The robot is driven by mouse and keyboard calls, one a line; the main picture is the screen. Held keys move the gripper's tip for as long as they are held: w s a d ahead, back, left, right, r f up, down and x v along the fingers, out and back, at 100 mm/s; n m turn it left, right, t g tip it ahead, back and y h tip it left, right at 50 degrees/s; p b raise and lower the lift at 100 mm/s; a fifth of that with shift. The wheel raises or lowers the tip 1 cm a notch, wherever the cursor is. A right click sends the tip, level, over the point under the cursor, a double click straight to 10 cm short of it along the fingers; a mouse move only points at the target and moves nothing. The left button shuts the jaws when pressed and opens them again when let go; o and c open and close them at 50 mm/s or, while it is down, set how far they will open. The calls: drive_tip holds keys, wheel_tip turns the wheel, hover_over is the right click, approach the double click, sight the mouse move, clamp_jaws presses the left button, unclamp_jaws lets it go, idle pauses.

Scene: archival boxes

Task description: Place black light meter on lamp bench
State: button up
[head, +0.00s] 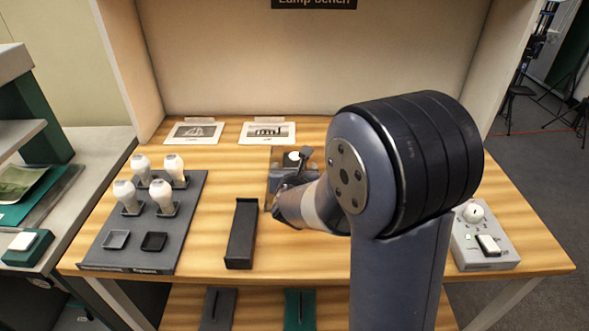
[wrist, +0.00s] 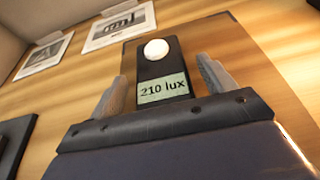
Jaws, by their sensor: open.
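The black light meter (wrist: 155,64) has a white dome and a display reading "210 lux". In the wrist view it stands on a darker brown square (wrist: 238,58) on the wooden lamp bench (head: 330,258). In the head view the meter (head: 292,158) shows only in part behind my gripper (head: 293,169). My gripper is open; in the wrist view its two grey fingers (wrist: 163,78) stand on either side of the meter, with gaps visible. The meter's lower end is hidden by the gripper body.
A dark rack (head: 190,225) with several white bulbs stands at the left. A black tray (head: 242,235) lies left of my gripper. Two picture cards (head: 268,133) lie at the back. A grey box with a knob (head: 482,238) is at the right.

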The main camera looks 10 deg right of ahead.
drive_tip(key=shift+r, duration=0.1)
drive_tip(key=shift+s+r+p, duration=0.1)
drive_tip(key=shift+r+p, duration=0.05)
drive_tip(key=shift+p, duration=0.15)
drive_tip(key=p+v, duration=0.1)
drive_tip(key=v, duration=0.9)
drive_tip(key=shift+s+a+r+p, duration=0.1)
drive_tip(key=shift+s+a+p, duration=0.1)
drive_tip(key=shift+p, duration=0.1)
drive_tip(key=shift+s+r, duration=0.1)
drive_tip(key=shift+s, duration=0.55)
drive_tip(key=shift+w, duration=0.1)
